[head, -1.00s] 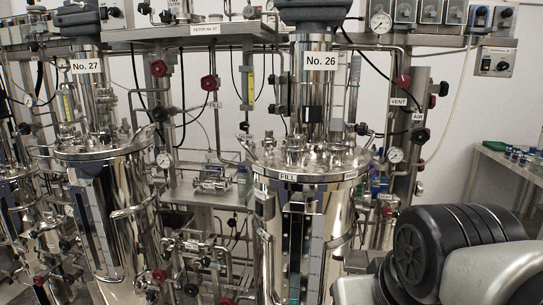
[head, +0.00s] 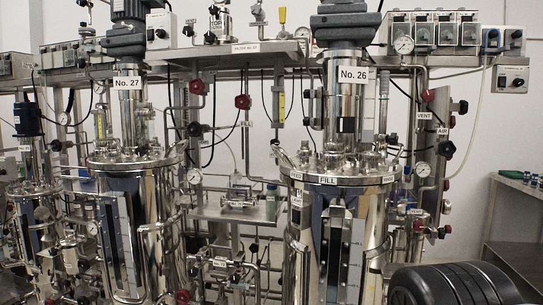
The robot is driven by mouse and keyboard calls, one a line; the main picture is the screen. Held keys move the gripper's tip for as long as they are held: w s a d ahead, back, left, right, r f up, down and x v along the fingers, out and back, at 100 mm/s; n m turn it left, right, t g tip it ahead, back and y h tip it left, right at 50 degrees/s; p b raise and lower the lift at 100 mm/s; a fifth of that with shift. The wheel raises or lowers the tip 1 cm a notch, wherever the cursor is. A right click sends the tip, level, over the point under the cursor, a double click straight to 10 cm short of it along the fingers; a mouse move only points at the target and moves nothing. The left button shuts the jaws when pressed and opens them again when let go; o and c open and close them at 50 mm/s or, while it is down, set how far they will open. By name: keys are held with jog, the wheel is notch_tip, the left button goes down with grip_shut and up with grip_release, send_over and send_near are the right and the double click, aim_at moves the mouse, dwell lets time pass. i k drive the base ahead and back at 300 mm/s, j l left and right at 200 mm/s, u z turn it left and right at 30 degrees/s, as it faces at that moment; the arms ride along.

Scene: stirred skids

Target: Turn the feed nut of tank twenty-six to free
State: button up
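Tank No. 26 (head: 375,225) is a polished steel vessel standing right of centre in the head view. Its label (head: 353,75) is on the steel column above the lid. The flanged lid (head: 345,168) carries several small fittings and nuts, and a FILL label (head: 328,181) is on its front rim. I cannot tell which fitting is the feed nut or how it is set. My gripper is out of view. Only a black ribbed part of my arm shows at the bottom right, in front of and below the tank's right side.
Tank No. 27 (head: 155,210) stands to the left, with pipes and red-knobbed valves between the tanks. A red knob (head: 243,102) sits near a FILL label. VENT and AIR lines (head: 423,120) run right of tank 26. A bench (head: 515,190) stands at the far right.

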aim_at(301, 154)
jog(key=j+z, duration=0.5)
jog(key=j, duration=0.55)
jog(key=i+j+z, duration=0.35)
jog(key=j, duration=0.25)
jog(key=i+j+z, duration=0.15)
jog(key=j, duration=0.15)
